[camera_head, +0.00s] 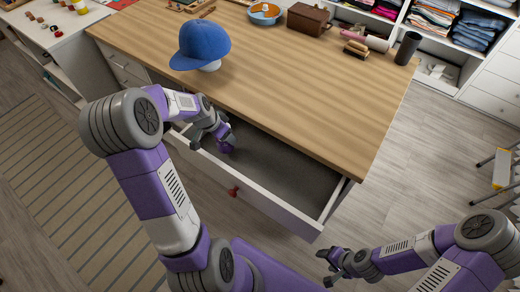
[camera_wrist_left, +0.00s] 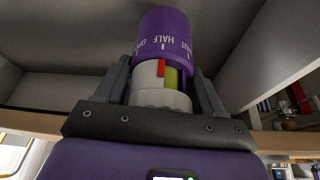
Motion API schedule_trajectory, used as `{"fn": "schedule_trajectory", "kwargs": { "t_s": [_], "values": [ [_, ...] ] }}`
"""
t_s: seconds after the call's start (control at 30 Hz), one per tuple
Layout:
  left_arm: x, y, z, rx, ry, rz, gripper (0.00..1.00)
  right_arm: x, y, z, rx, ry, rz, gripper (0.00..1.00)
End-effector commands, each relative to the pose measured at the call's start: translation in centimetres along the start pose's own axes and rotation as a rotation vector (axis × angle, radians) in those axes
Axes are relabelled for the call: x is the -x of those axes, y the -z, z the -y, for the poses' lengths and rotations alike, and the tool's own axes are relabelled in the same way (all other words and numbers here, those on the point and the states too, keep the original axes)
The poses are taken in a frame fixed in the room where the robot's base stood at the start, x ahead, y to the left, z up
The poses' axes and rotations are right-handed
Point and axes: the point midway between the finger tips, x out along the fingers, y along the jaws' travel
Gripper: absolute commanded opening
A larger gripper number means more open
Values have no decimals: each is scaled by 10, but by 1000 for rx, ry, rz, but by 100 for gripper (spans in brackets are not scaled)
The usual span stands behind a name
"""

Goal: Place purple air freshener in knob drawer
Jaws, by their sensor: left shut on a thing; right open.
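The purple air freshener (camera_wrist_left: 165,35) is between the fingers of my left gripper (camera_wrist_left: 165,90) in the left wrist view. Its upper part is purple with printed words, and its lower part is white with a red and a green mark. In the head view my left gripper (camera_head: 224,136) reaches into the open knob drawer (camera_head: 290,180), near its left end, shut on the purple air freshener (camera_head: 226,147). The drawer has a white front with a red knob (camera_head: 233,191). My right gripper (camera_head: 332,262) is open and empty, over the floor at lower right.
The wooden tabletop (camera_head: 300,90) overhangs the back of the drawer. On it are a blue cap (camera_head: 203,42), a brown box (camera_head: 308,19), a blue bowl (camera_head: 264,15), a brush (camera_head: 356,49) and a black cylinder (camera_head: 407,48). The visible drawer floor right of the gripper is clear.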

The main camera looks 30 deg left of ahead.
Motion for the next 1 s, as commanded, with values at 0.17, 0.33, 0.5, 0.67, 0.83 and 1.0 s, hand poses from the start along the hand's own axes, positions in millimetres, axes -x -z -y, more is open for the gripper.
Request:
{"fn": "schedule_trajectory", "kwargs": {
  "t_s": [0.17,0.33,0.5,0.67,0.83,1.0],
  "values": [
    [-8,22,-38,-8,-1,-2,32,0,0,0,0,0,0,59],
    [-16,39,-68,-7,-1,-1,32,-1,0,0,0,0,0,59],
    [-21,51,-89,-4,0,-1,32,-1,0,0,0,0,0,59],
    [-23,55,-96,0,1,-1,32,-2,0,0,0,0,0,59],
    [-29,56,-102,1,1,1,32,-5,0,-2,0,0,0,59],
    [-56,44,-101,3,1,2,32,-18,1,-7,0,0,0,59]
  ]
}}
